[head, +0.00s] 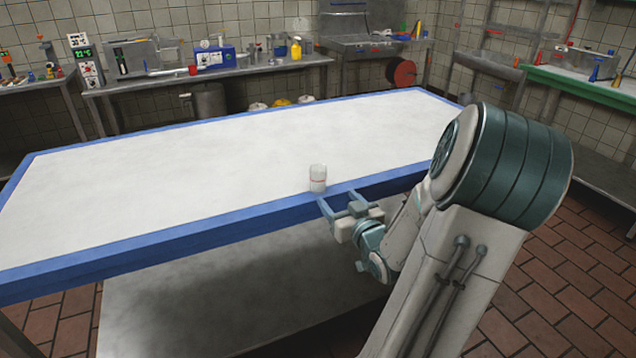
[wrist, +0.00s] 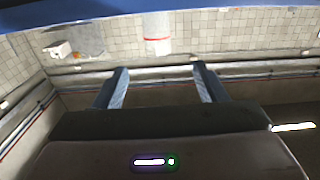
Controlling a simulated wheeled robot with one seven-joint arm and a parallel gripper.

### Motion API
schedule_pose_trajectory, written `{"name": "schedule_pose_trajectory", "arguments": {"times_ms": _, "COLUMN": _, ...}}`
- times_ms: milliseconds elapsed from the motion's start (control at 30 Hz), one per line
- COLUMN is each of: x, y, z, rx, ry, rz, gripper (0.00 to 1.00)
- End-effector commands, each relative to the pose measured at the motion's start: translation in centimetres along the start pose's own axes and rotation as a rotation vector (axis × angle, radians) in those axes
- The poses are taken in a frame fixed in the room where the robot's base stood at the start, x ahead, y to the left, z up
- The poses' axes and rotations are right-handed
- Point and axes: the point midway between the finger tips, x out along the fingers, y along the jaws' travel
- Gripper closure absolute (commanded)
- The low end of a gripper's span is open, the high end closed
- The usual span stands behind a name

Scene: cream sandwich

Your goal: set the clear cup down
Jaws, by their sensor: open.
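The clear cup (head: 317,178) is small and pale, with a faint reddish band. It stands upright on the white tabletop, close to the blue front edge. My gripper (head: 338,199) is at that edge, just in front of the cup and a little to its right in the head view. Its two fingers are spread with nothing between them. In the wrist view the cup (wrist: 156,32) shows beyond the tips of my open gripper (wrist: 160,70), roughly centred between them and apart from both.
The table (head: 150,160) has a bare white top and a blue rim (head: 120,256). The rim lies close to my fingers. A cluttered steel counter (head: 250,68) runs along the back wall, and a green-edged bench (head: 580,88) stands at the far right.

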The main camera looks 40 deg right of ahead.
Motion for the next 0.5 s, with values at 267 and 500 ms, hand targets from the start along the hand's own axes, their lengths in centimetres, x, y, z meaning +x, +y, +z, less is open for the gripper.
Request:
{"name": "schedule_pose_trajectory", "arguments": {"times_ms": 267, "x": 3.9, "y": 0.1, "z": -0.1, "rx": 0.007, "ry": 0.022, "rz": -0.004, "gripper": 0.35}}
{"name": "schedule_pose_trajectory", "arguments": {"times_ms": 500, "x": 7.7, "y": 0.2, "z": -0.2, "rx": 0.007, "ry": 0.019, "rz": -0.001, "gripper": 0.35}}
